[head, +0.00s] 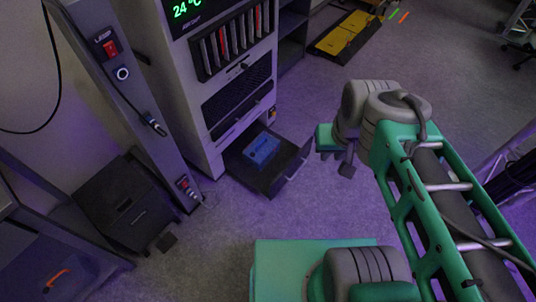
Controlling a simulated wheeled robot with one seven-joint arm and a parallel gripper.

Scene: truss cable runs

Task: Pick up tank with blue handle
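A blue, box-like object (262,149) lies in the open bottom drawer (262,180) of the tall grey cabinet. It is the only blue item I can match to the tank, and its handle is too small to make out. My gripper (336,161) hangs to the right of the drawer, apart from the blue object. Its two dark fingers look spread, with nothing seen between them.
The tall grey cabinet (203,125) has a lit "24 °C" display (187,9). A metal post with red switches (112,47) and a dark box (125,200) stand left of it. A yellow-topped platform (345,35) lies at the back. Grey floor (400,62) is clear between.

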